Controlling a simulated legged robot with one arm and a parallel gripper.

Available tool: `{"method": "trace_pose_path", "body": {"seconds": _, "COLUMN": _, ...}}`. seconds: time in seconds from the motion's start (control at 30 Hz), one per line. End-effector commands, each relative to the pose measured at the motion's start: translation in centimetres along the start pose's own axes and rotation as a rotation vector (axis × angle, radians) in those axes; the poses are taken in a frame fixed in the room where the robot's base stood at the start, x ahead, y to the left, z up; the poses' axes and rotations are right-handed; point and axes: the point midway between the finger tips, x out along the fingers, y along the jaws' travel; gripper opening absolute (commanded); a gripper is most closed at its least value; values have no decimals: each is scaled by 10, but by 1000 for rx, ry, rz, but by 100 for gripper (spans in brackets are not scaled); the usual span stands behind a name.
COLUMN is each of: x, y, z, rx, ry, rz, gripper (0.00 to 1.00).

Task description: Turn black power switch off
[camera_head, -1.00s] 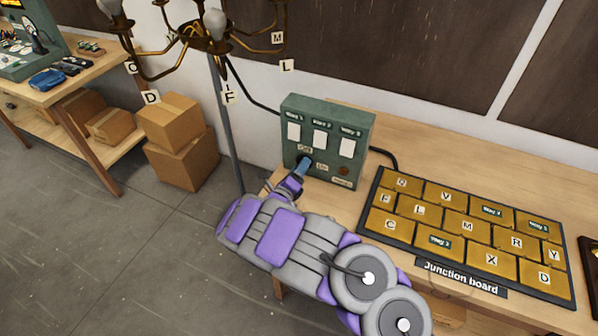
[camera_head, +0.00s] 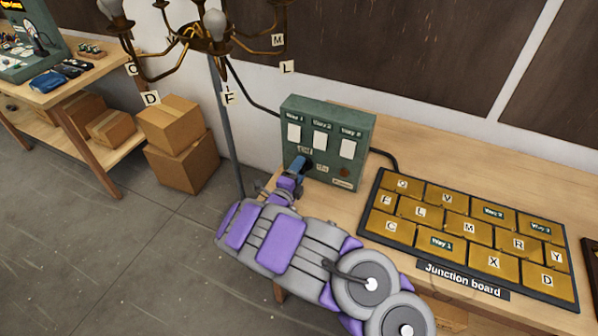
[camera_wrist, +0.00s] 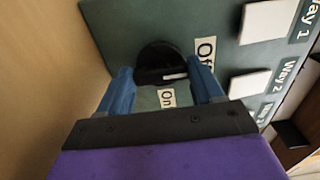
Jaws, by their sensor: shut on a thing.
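The green switch box (camera_head: 348,118) stands on the bench, with three white switches marked Way 1 to Way 3. Its round black power switch (camera_wrist: 155,60) is low on the front face, beside the labels "Off" (camera_wrist: 205,48) and "On" (camera_wrist: 167,97). A white mark on the knob sits between the two labels, nearer "On". My gripper (camera_wrist: 160,85) has its blue fingers on either side of the knob and is shut on it. In the head view my gripper (camera_head: 302,166) is at the box's lower left front, and the fingers partly hide the knob.
The junction board (camera_head: 400,238) with lettered gold tiles lies on the bench right of the box. A brass lamp (camera_head: 205,40) with letter tags stands behind left. Cardboard boxes (camera_head: 182,160) are on the floor at left. Black cables run from the switch box.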

Motion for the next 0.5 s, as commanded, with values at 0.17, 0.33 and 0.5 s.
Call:
{"method": "trace_pose_path", "body": {"seconds": 0.17, "x": -2, "y": 2, "z": 3, "rx": -8, "ry": -9, "rz": 5, "gripper": 36}}
{"method": "trace_pose_path", "body": {"seconds": 0.33, "x": -2, "y": 2, "z": 3, "rx": -8, "ry": -9, "rz": 5, "gripper": 36}}
{"method": "trace_pose_path", "body": {"seconds": 0.5, "x": -2, "y": 2, "z": 2, "rx": -7, "ry": -7, "rz": 5, "gripper": 76}}
